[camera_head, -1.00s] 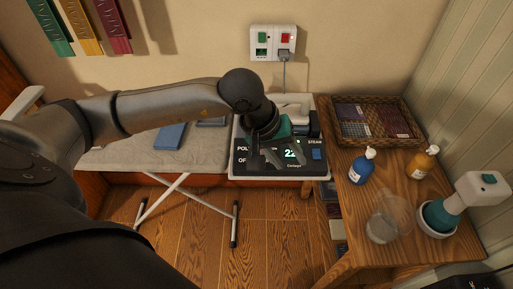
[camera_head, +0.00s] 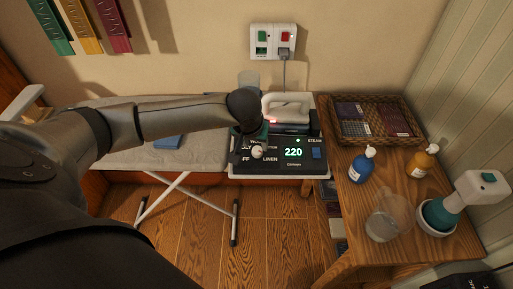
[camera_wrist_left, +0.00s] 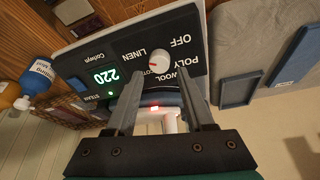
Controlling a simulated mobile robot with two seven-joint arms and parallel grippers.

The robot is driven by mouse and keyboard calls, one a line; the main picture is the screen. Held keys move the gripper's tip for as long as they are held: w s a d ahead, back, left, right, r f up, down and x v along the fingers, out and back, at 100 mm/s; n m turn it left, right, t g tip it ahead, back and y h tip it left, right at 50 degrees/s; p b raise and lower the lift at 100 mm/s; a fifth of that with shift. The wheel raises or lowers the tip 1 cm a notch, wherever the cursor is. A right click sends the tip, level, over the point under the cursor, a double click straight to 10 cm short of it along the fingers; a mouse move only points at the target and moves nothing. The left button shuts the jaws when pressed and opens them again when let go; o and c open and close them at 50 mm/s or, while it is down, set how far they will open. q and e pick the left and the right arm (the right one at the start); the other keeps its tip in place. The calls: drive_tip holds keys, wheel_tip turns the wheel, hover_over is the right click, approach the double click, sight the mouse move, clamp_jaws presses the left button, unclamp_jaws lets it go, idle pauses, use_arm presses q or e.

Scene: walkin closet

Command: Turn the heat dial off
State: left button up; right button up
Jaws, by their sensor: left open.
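The heat dial (camera_head: 258,152) is a small pale round knob on the black control panel (camera_head: 285,165) of the ironing station. It also shows in the left wrist view (camera_wrist_left: 159,61), with a red mark and the labels OFF, LINEN, WOOL and POLY around it. I cannot tell exactly which label the mark points to. The green display (camera_head: 293,152) reads 220. My left gripper (camera_wrist_left: 161,78) is open, with one finger on each side of the dial in the wrist view; contact cannot be told. In the head view my wrist largely hides the fingers. My right gripper is out of view.
A white iron (camera_head: 288,106) with a red light stands behind the panel. The ironing board (camera_head: 110,158) extends left. On the wooden table (camera_head: 340,205) at right are a wicker tray (camera_head: 380,142), blue bottle (camera_head: 362,165), orange bottle (camera_head: 422,161) and clear jug (camera_head: 385,222).

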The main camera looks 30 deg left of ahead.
sight(257, 150)
use_arm(q)
drive_tip(key=shift+x, duration=2.35)
clamp_jaws()
